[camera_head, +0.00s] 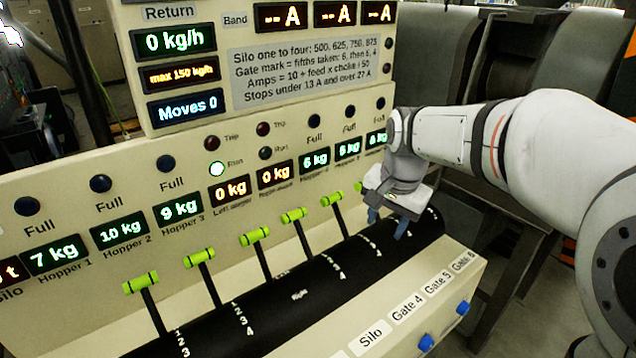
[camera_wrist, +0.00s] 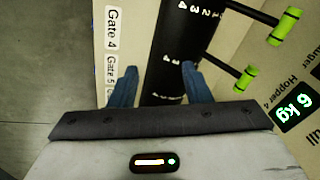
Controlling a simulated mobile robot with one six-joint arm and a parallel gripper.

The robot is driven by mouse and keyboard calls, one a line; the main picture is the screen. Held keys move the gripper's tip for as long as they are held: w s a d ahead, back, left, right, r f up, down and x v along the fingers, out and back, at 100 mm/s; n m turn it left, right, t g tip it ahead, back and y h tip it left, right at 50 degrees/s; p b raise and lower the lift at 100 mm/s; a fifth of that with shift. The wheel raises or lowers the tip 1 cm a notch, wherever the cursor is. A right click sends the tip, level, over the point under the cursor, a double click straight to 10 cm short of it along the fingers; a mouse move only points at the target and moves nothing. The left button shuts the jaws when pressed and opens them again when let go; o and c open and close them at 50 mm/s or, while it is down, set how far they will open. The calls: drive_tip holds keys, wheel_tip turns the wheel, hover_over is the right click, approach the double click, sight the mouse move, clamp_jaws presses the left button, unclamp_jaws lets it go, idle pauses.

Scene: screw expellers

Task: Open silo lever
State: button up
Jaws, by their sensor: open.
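A row of black levers with green handles (camera_head: 140,282) stands along a black drum with number marks. I cannot tell which one is the silo lever, as no lever carries a readable name. A "Silo" label (camera_head: 371,337) is on the front ledge, left of the Gate 4 label. My gripper (camera_head: 387,222) is open and empty over the far right end of the drum. In the wrist view its blue fingers (camera_wrist: 157,82) straddle the drum in the picture, apart from the green handles (camera_wrist: 246,77) to their right. The farthest handle is partly hidden by my gripper.
A cream panel (camera_head: 240,155) with lit displays rises behind the levers. Blue knobs (camera_head: 426,342) stick out of the ledge's front face. Dark machinery (camera_head: 520,50) stands at the back right. Space above the drum's left part is clear.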

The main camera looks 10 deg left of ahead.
drive_tip(key=w+a+m+p, duration=0.2)
drive_tip(key=w+a, duration=0.4)
drive_tip(key=a, duration=0.6)
drive_tip(key=m+p, duration=0.1)
drive_tip(key=m, duration=0.1)
hover_over(295, 211)
drive_tip(key=s+d, duration=0.1)
drive_tip(key=shift+g+y, duration=0.3)
drive_tip(key=shift+g, duration=0.1)
drive_tip(key=f, duration=0.2)
drive_tip(key=f+p, duration=0.1)
drive_tip(key=f, duration=0.4)
drive_tip(key=shift+w+a+f, duration=0.35)
drive_tip(key=shift+w+f, duration=0.05)
drive_tip(key=shift+c, duration=0.4)
